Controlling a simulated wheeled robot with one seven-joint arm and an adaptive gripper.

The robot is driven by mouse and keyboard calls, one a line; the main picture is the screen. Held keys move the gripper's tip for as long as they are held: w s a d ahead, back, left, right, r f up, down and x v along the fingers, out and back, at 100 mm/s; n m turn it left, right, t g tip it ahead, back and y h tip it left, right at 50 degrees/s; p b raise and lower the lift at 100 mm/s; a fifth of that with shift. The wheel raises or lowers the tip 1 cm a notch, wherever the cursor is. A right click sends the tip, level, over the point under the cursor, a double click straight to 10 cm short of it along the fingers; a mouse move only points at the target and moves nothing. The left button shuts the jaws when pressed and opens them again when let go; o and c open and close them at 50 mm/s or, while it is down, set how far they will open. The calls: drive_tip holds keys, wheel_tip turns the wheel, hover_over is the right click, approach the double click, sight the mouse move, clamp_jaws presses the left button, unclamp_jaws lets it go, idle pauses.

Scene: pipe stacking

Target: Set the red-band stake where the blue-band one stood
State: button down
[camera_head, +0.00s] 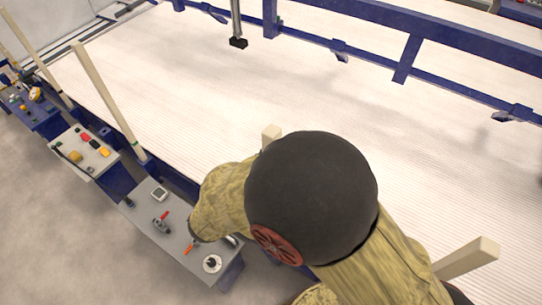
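Several pale, square-section stakes stand upright along the near side of the white ribbed bed (200,70). One tall stake (104,98) is at the left, with others (33,68) farther left. A stake top (270,134) shows just behind my arm, and another stake (468,258) stands at the lower right. No red or blue band can be made out on any of them. My cloth-covered arm, with a large black rounded part, hides much of the lower middle. My gripper cannot be made out.
Grey-topped consoles (152,195) with knobs and buttons line the bed's near edge at the left. A blue rail (430,30) runs along the far side. A dark vertical post (237,25) stands near the top. Bare floor (70,245) lies at lower left.

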drive_tip(key=shift+f+b, duration=0.65)
drive_tip(key=shift+f, duration=0.35)
drive_tip(key=c, duration=1.7)
unclamp_jaws()
drive_tip(key=o, duration=0.4)
drive_tip(key=shift+c, duration=0.2)
drive_tip(key=shift+f, duration=0.15)
drive_tip(key=shift+s, duration=0.1)
drive_tip(key=v, duration=1.2)
